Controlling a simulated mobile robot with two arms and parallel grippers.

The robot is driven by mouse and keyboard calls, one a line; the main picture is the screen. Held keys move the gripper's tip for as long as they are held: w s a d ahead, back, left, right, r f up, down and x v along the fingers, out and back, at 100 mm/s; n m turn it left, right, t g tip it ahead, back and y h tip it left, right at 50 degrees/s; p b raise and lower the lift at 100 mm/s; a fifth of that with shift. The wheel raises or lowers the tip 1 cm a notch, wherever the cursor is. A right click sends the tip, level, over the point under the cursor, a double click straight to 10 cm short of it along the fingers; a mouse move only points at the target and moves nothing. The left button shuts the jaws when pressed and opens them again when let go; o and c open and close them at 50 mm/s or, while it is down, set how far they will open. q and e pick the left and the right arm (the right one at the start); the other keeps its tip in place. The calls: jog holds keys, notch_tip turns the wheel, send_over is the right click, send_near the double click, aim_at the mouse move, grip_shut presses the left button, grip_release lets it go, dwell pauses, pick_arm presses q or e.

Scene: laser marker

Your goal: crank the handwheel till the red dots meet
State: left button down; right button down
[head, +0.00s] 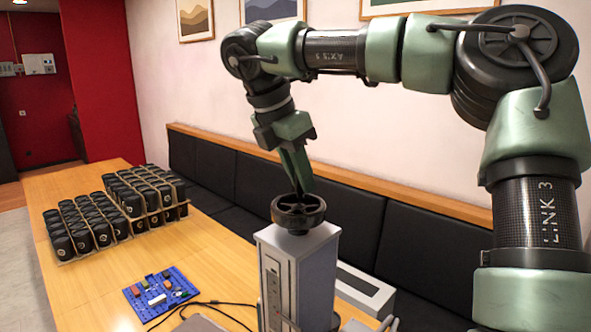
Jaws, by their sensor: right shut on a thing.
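The black handwheel (299,212) lies flat on top of the grey column of the laser marker (300,262). My right gripper (298,193) points down at the handwheel from above, its fingers shut at the wheel. What exactly the fingers hold, rim or crank knob, is too small to tell. My right arm reaches in from the right side. No red dots show in this view. My left gripper is not in view.
A blue board (160,293) with small parts lies on the wooden table (205,250). Trays of black cans (150,195) stand farther back. Black cables (215,305) run near the column. A white-grey box (365,289) sits right of the column; a dark bench (425,240) lies behind.

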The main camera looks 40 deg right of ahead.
jog(key=m, duration=0.1)
jog(key=m+g, duration=0.1)
jog(key=m+p, duration=0.1)
jog(key=shift+s+d+r+m, duration=0.15)
jog(key=shift+s+d+m, duration=0.15)
jog(key=shift+s+m, duration=0.1)
jog(key=m, duration=0.1)
jog(key=m+g+y, duration=0.1)
jog(key=shift+s+d+m+p, duration=0.1)
jog(key=shift+s+m+p, duration=0.25)
jog(key=shift+m+p, duration=0.05)
jog(key=m, duration=0.1)
jog(key=s+m+g+y, duration=0.1)
jog(key=m, duration=0.1)
jog(key=shift+s+m+g+y, duration=0.25)
jog(key=shift+m+y, duration=0.05)
jog(key=shift+m, duration=0.7)
jog(key=shift+s+m+g+y, duration=0.2)
jog(key=shift+m+g+y, duration=0.1)
jog(key=shift+m, duration=0.7)
jog(key=shift+a, duration=0.2)
jog(key=shift+f, duration=0.2)
jog(key=c, duration=1.3)
grip_release()
